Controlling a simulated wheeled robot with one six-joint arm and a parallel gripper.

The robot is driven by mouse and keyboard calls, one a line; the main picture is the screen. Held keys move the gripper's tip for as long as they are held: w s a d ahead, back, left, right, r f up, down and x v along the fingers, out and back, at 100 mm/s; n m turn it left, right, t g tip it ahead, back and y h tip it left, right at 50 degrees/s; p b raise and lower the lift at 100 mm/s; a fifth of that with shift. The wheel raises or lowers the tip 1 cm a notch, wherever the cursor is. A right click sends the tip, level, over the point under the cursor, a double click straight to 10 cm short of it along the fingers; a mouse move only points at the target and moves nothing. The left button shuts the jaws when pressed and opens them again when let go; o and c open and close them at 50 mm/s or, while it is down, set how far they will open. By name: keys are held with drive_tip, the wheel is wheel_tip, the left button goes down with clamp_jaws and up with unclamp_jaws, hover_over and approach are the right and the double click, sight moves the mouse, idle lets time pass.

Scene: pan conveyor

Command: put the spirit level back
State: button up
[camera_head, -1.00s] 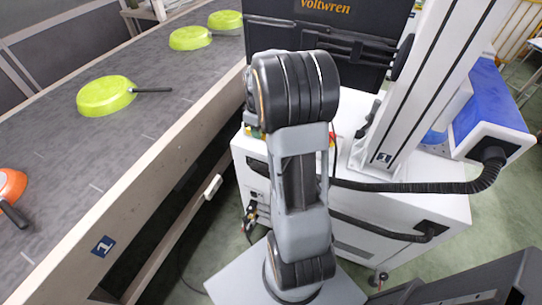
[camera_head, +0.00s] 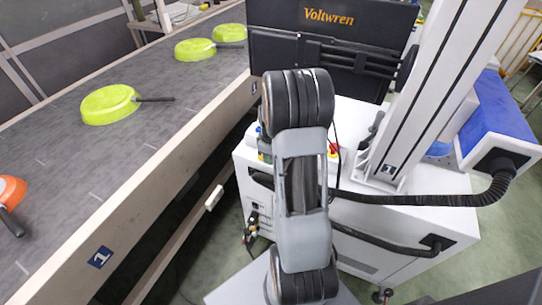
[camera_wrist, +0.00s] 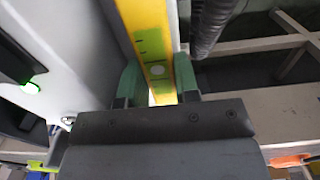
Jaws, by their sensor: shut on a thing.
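The spirit level (camera_wrist: 152,45) is a long yellow bar with green marks and a pale round spot. In the wrist view it runs from the top edge down between the fingers. My gripper (camera_wrist: 158,85) has green fingers on both sides of the level and is shut on it. In the head view my own arm stands in the middle, and neither the level nor the gripper can be made out there. The place where the level belongs cannot be told from these frames.
A grey conveyor (camera_head: 120,160) on the left carries several lime pans (camera_head: 108,104) and an orange pan (camera_head: 12,190). A white cabinet (camera_head: 400,235) stands behind my arm. A blue-topped box (camera_head: 490,115) is at the right. Green floor shows between conveyor and cabinet.

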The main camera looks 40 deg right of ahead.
drive_tip(key=shift+f, duration=0.15)
drive_tip(key=o, duration=0.7)
drive_tip(key=shift+o, duration=0.2)
drive_tip(key=shift+r, duration=0.45)
wheel_tip(320, 180, up, 11)
drive_tip(key=s+a+r+m+t, duration=0.1)
drive_tip(key=s+a+r+m, duration=0.1)
drive_tip(key=s+a, duration=0.4)
drive_tip(key=s+a+r+m+t, duration=0.2)
drive_tip(key=s+a, duration=0.4)
drive_tip(key=a, duration=0.9)
drive_tip(key=shift+r+m+p, duration=0.2)
drive_tip(key=shift+m+p, duration=0.2)
drive_tip(key=shift+m, duration=0.4)
drive_tip(key=shift+s+d, duration=0.1)
